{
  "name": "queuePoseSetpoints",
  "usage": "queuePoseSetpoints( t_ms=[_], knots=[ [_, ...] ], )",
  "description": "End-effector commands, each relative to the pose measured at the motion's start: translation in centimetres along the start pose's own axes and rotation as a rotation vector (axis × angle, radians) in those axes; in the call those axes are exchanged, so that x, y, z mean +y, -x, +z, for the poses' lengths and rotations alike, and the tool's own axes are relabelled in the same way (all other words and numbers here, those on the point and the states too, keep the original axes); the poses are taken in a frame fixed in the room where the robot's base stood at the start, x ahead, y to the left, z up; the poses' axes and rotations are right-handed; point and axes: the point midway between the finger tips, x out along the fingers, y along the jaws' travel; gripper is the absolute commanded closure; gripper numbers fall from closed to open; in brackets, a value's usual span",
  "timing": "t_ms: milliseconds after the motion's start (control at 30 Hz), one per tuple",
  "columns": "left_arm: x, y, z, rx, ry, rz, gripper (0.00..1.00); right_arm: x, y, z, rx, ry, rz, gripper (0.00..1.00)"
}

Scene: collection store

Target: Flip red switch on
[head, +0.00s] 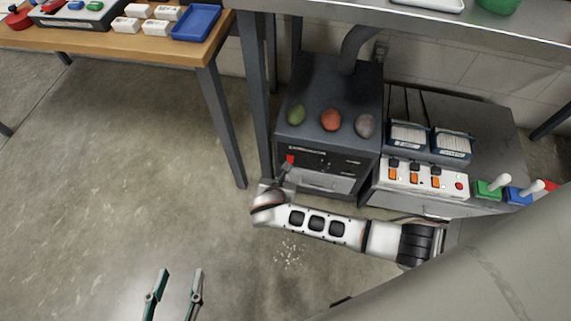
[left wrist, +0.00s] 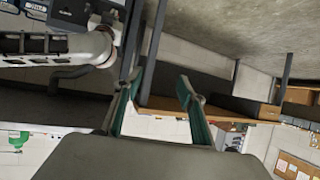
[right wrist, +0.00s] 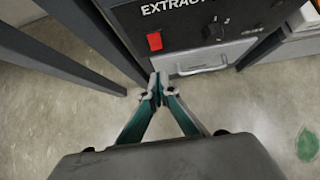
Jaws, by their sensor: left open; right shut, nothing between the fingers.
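The red switch (head: 290,159) is on the left of the dark front panel of the extractor box (head: 330,100). In the right wrist view the red switch (right wrist: 154,41) is a small red rectangle below the lettering, just ahead of the fingertips. My right gripper (head: 287,173) is shut and empty. In the right wrist view my right gripper (right wrist: 155,90) has its tips together below the switch, apart from it in the picture; the depth gap is unclear. My left gripper (head: 178,278) is open and empty over bare floor, and also shows in the left wrist view (left wrist: 158,90).
A black knob (right wrist: 215,28) and a light drawer-like panel with a handle (right wrist: 200,62) are near the switch. A dark table leg (head: 257,95) stands close left of the box. A white panel with orange switches (head: 425,178) is to the right. Floor at left is clear.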

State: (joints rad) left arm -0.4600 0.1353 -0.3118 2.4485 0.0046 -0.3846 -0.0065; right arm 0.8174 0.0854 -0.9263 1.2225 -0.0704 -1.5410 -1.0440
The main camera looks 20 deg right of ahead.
Motion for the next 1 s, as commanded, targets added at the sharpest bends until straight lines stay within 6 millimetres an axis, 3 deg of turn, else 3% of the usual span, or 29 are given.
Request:
queuePoseSetpoints(
  t_ms=[33, 167, 333, 533, 1000],
  knots=[
    [0.4, -0.2, 0.9, -0.012, 0.019, 0.007, 0.6, -0.5, -1.6, -1.2, 0.011, 0.007, -0.008, 1.0],
    [0.9, -0.4, 0.1, 0.015, 0.057, 0.016, 0.6, -0.5, -4.1, -1.2, 0.011, 0.007, -0.008, 1.0],
    [2.0, -0.5, -0.1, 0.033, 0.129, 0.034, 0.6, -0.2, -5.8, 0.9, 0.004, 0.002, -0.002, 1.0],
    [2.8, -0.6, -0.1, 0.042, 0.19, 0.047, 0.6, -0.1, -6.7, 2.3, 0.001, 0.001, 0.0, 1.0],
    [2.8, -0.6, -0.8, 0.055, 0.188, 0.047, 0.6, 0.1, -6.8, 3.0, -0.004, -0.001, 0.0, 1.0]
  ],
)
